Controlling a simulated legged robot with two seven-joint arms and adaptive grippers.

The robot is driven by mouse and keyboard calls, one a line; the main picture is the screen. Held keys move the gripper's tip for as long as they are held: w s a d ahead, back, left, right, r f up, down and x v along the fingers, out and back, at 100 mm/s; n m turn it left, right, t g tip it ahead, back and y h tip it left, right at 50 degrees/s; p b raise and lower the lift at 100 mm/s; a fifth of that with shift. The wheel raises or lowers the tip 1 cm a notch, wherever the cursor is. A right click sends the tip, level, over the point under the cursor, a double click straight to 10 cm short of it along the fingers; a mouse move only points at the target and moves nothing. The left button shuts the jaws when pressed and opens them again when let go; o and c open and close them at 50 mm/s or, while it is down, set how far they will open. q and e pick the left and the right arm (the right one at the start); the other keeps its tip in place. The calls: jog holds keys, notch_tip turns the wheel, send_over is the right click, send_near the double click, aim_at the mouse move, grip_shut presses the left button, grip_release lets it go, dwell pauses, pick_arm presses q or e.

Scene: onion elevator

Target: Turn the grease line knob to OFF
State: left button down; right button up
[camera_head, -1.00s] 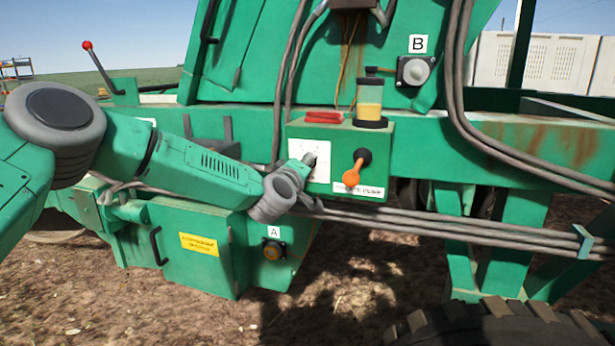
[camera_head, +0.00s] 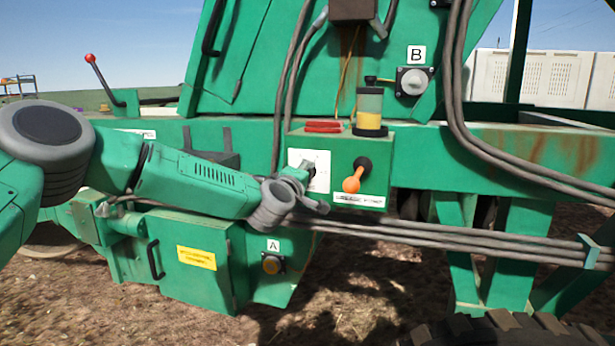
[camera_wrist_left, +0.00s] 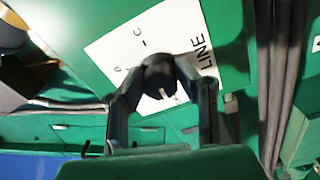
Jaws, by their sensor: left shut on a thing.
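The grease line knob (camera_wrist_left: 160,72) is a round black knob on a white label plate (camera_wrist_left: 115,50) in the left wrist view. The word LINE shows at the plate's right, and small letters, partly hidden, show near the knob. A small light mark shows at the knob's lower side. My left gripper (camera_head: 303,190) is shut on the knob, with one finger on each side. In the head view the label plate (camera_head: 321,162) is partly covered by the gripper, and the knob is hidden. My right gripper is in neither view.
An orange lever (camera_head: 352,183) sits just right of the plate on the green box. A yellow-filled reservoir (camera_head: 369,112) and a red item (camera_head: 323,127) stand on top. Grey hoses (camera_head: 440,241) run below. Button A (camera_head: 272,264) is lower left, knob B (camera_head: 413,80) upper right.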

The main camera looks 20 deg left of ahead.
pick_arm(q)
jog(key=c, duration=1.2)
grip_release()
jog(key=shift+a+f, duration=0.2)
jog(key=s, duration=1.2)
jog(key=shift+a, duration=0.25)
jog(key=shift+f, duration=0.1)
